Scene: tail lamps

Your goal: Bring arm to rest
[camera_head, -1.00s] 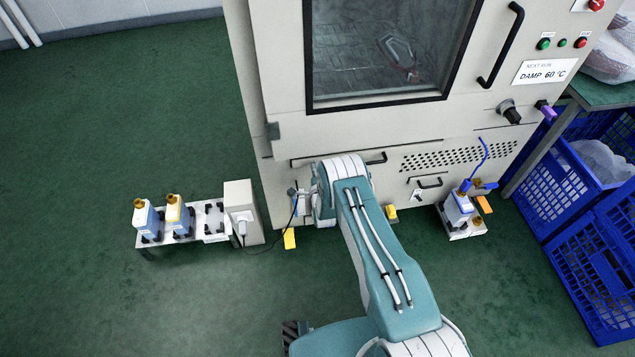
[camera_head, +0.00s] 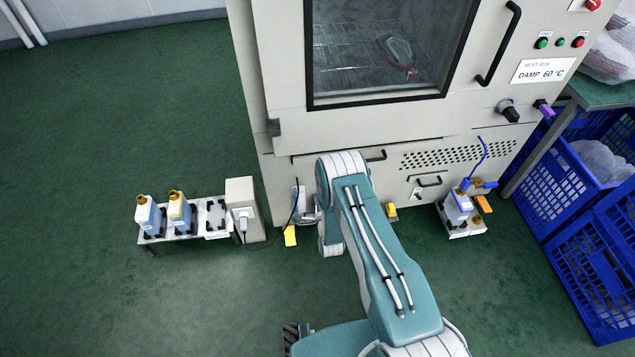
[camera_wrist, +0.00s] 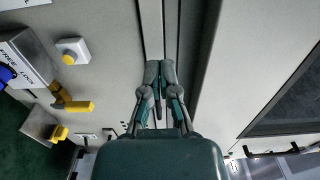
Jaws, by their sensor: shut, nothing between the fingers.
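My gripper (camera_wrist: 160,72) shows in the wrist view with its two grey-green fingertips together and nothing held between them. It points at the pale cabinet front, close to a vertical dark seam (camera_wrist: 172,30); whether it touches cannot be told. In the head view my teal and white arm reaches up from the bottom toward the lower front of the chamber cabinet (camera_head: 350,128). The gripper itself is hidden there behind my arm's wrist end.
A low bench (camera_head: 208,234) with two bottles (camera_head: 150,214) stands left on the green floor, beside a beige box (camera_head: 243,205). Right of my arm, a small stand (camera_head: 466,228) bears a bottle (camera_head: 458,206). Blue crates (camera_head: 597,262) stand far right. Open floor lies left.

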